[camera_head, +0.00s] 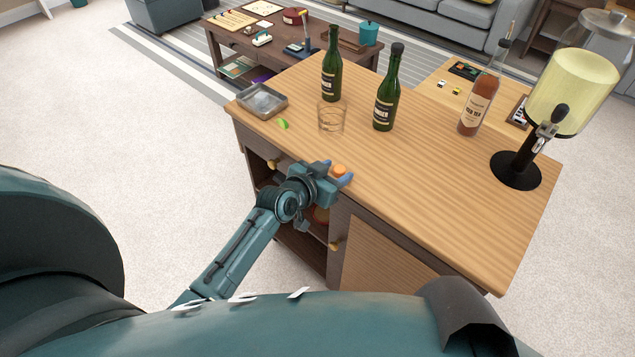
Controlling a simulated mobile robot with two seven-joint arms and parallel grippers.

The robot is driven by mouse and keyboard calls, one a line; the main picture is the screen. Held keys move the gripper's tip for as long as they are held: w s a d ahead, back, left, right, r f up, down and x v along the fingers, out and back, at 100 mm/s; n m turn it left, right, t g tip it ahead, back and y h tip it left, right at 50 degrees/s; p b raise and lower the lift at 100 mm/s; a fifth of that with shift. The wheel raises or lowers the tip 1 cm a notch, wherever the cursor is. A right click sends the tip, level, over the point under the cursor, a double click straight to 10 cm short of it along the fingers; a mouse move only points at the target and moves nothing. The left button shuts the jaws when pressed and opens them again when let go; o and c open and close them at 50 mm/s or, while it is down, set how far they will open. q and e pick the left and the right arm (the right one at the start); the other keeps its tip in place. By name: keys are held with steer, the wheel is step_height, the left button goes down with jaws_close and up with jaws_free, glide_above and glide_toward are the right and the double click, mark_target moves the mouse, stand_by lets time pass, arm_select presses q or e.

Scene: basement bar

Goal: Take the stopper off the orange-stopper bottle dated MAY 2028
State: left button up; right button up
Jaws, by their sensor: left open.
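My left gripper (336,171) is at the counter's near edge, its blue fingertips apart. A small orange thing (340,169) shows between or just beyond the fingertips; I cannot tell whether it is a stopper, or whether it touches them. No whole bottle with an orange stopper shows, and no date is readable. Two green bottles stand upright on the counter, one at the back (331,75) and one with a dark top (386,95). A reddish-amber bottle (478,105) stands to their right. My right gripper is not in view.
The wooden counter (440,200) has free room at its front right. A glass (331,118), a lime wedge (282,124) and a grey tray (262,101) are on its left. A drink dispenser (570,95) stands at right. Open shelves lie below the gripper.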

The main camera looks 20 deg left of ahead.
arm_select(q)
steer(key=d+v, duration=0.1)
steer(key=v, duration=1.1)
steer(key=s+d+f+g, duration=0.2)
steer(key=s+d+f, duration=0.2)
steer(key=s+f, duration=0.5)
steer(key=s, duration=0.4)
steer(key=shift+s+d+f+y, duration=0.25)
steer(key=shift+s+f+y, duration=0.05)
steer(key=shift+s+y, duration=0.1)
